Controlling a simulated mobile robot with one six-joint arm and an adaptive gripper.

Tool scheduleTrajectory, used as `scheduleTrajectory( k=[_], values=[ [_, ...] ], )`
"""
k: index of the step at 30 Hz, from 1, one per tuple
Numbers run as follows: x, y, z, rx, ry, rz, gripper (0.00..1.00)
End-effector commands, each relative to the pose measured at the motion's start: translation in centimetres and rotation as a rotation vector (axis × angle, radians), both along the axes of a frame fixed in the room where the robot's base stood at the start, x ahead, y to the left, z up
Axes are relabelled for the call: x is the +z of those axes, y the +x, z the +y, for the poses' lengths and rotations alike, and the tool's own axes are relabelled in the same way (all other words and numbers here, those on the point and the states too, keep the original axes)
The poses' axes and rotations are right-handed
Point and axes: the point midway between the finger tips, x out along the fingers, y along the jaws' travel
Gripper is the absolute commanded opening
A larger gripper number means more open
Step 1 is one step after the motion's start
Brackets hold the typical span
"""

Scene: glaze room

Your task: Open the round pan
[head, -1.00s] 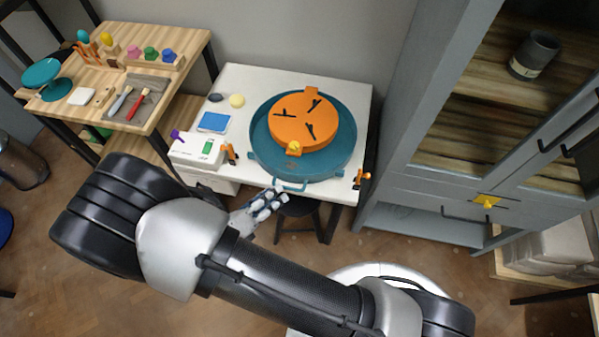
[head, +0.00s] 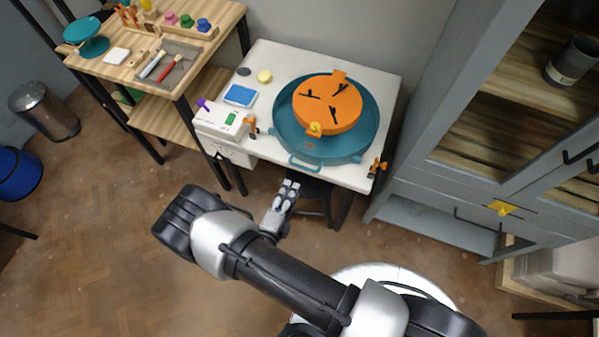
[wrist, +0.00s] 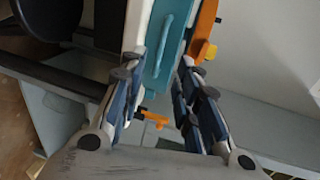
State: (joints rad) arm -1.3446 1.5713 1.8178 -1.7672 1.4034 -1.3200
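The round pan (head: 358,143) is a wide teal basin on the white table, with a teal bar handle (head: 305,163) at its front. An orange round piece (head: 322,117) with three dark bars and a yellow knob (head: 315,129) sits in it. My gripper (head: 291,187) is in front of the table edge, short of the handle in the head view. In the wrist view my gripper (wrist: 161,66) has its fingers spread, with nothing held. The handle (wrist: 164,43) appears between and beyond the fingertips. Contact is not visible.
Orange clamps (head: 252,127) (head: 377,168) are at the table's front edge. A white box (head: 222,121) and blue pad (head: 240,95) lie left of the pan. A dark stool (head: 313,193) is under the table. A grey cabinet (head: 440,195) stands close on the right.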

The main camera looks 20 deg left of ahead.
Motion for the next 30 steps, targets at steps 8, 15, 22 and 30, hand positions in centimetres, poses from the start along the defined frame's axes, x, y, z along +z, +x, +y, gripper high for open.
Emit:
scheduleTrajectory(
  k=[8,15,22,30],
  values=[
    [-1.4,5.8,-0.6,-0.005,0.001,0.000,0.30],
    [-1.8,8.4,-0.7,-0.003,0.001,0.000,0.30],
    [-1.9,8.8,-0.7,0.000,0.001,0.000,0.30],
    [-1.8,8.8,-0.7,0.000,0.001,0.000,0.20]
  ],
)
